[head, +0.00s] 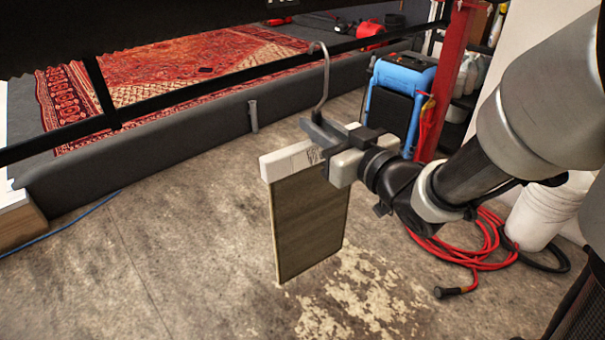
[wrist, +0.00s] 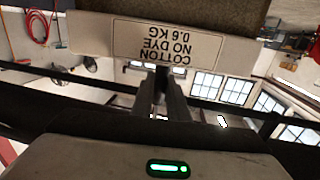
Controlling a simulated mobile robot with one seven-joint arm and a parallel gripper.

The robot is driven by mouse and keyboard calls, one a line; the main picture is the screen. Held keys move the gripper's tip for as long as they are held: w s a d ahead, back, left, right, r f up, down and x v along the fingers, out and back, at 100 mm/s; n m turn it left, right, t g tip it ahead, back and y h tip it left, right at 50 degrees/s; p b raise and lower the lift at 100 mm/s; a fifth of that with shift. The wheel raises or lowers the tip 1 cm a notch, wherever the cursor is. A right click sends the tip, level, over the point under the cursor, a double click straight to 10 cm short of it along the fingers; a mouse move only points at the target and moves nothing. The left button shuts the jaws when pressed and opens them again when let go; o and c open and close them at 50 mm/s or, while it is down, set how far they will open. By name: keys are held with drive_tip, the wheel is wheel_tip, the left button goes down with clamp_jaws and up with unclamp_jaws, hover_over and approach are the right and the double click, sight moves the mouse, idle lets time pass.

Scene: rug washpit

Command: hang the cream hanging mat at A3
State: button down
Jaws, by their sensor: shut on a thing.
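The hanging mat (head: 308,225) is a brown-grey panel with a cream top bar and a metal hook (head: 322,75) rising above it. It hangs roughly upright in the air over the concrete floor. My gripper (head: 318,132) is shut on it at the top, around the base of the hook. In the wrist view, the mat's pale label (wrist: 168,45) reads upside down "COTTON NO DYE 0.6 KG", just beyond my gripper (wrist: 165,95). The hook's tip is near the black rail in the picture; I cannot tell whether they touch. A3 is not readable.
A black rail (head: 200,86) crosses behind the hook. A dark panel (head: 150,25) with a cut-off white marking fills the upper left. Behind lie a patterned red rug (head: 175,70), a blue machine (head: 405,75) and a red post (head: 458,75). A red hose (head: 470,250) and white bucket (head: 540,215) stand right.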

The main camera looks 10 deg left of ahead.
drive_tip(key=shift+n+g+y, duration=0.7)
drive_tip(key=shift+g, duration=0.1)
drive_tip(key=s+b, duration=0.1)
drive_tip(key=s+a+b, duration=0.1)
drive_tip(key=s, duration=0.1)
drive_tip(key=s+a+f+b, duration=0.1)
drive_tip(key=s+b, duration=0.1)
drive_tip(key=shift+s+a+r, duration=0.1)
drive_tip(key=shift+a+r, duration=0.05)
drive_tip(key=shift+r, duration=0.05)
drive_tip(key=p+x, duration=0.7)
drive_tip(key=p, duration=0.1)
drive_tip(key=shift+w+a, duration=0.2)
drive_tip(key=shift+a, duration=0.05)
drive_tip(key=shift+w+a, duration=0.1)
drive_tip(key=shift+b+x, duration=0.65)
drive_tip(key=shift+x, duration=2.25)
drive_tip(key=shift+r, duration=0.1)
